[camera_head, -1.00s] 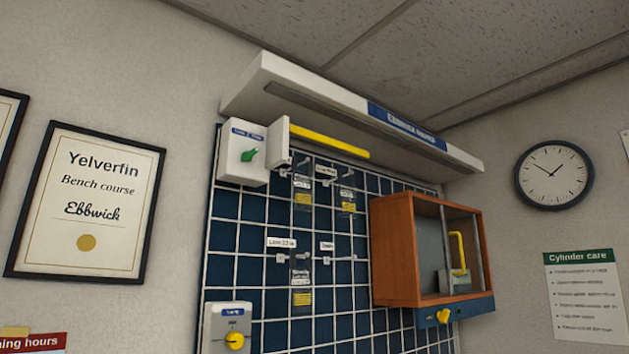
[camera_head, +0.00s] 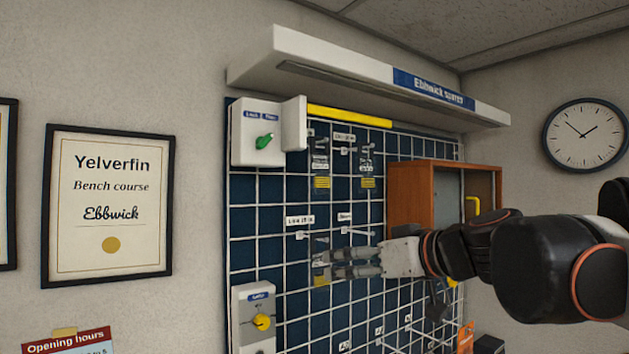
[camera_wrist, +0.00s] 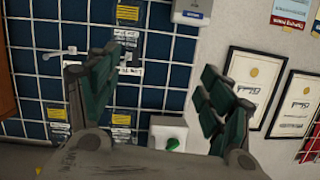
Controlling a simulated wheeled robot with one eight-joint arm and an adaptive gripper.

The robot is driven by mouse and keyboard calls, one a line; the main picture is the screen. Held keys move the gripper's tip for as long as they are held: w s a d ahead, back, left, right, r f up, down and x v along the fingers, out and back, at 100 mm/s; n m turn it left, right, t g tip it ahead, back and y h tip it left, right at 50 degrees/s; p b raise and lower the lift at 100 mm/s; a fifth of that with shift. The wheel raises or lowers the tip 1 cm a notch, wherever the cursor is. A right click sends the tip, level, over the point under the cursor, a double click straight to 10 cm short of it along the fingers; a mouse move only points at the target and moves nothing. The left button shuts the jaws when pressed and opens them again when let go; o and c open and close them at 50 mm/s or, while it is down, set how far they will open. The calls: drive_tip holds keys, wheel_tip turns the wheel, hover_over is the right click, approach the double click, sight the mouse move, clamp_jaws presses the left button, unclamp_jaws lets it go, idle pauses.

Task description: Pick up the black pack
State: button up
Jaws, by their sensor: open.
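Several small dark packs with white and yellow labels hang on the wall grid; I cannot tell which is the black pack. In the head view, an upper left pack (camera_head: 320,170) and an upper right pack (camera_head: 367,171) hang from hooks. A lower pack (camera_head: 321,281) is partly hidden by my gripper (camera_head: 345,264). The wrist view, which is upside down, shows the lower pack (camera_wrist: 128,13) at the top and the upper packs (camera_wrist: 121,119) below. My gripper (camera_wrist: 155,100) is open, fingers spread wide, with nothing between them.
A wooden cabinet (camera_head: 408,194) is right of the packs, partly behind my arm. A white box with a green knob (camera_head: 264,141) is at upper left, a yellow dial box (camera_head: 261,321) at lower left. A shelf (camera_head: 340,65) overhangs the grid (camera_head: 265,215).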

sight(323, 171)
drive_tip(key=w+d+r+t+y+p, duration=0.1)
drive_tip(key=w+r+t+p, duration=0.15)
drive_tip(key=r, duration=0.65)
drive_tip(key=w+d+r+t+p, duration=0.1)
drive_tip(key=w+r+p, duration=0.25)
drive_tip(key=r, duration=0.55)
drive_tip(key=shift+n+g, duration=0.25)
drive_tip(key=shift+n, duration=0.05)
drive_tip(key=x, duration=0.3)
drive_tip(key=p+x, duration=0.1)
drive_tip(key=x, duration=0.5)
drive_tip(key=shift+w+d+r, duration=0.15)
drive_tip(key=shift+w+d, duration=0.05)
drive_tip(key=shift+d, duration=0.05)
drive_tip(key=w+a, duration=0.1)
drive_tip(key=w+a+f+p, duration=0.1)
drive_tip(key=w, duration=0.1)
drive_tip(key=w+p, duration=0.1)
drive_tip(key=shift+w+a+f, duration=0.15)
drive_tip(key=shift+w+a, duration=0.15)
drive_tip(key=shift+a, duration=0.1)
drive_tip(key=shift+s, duration=0.1)
drive_tip(key=c, duration=1.2)
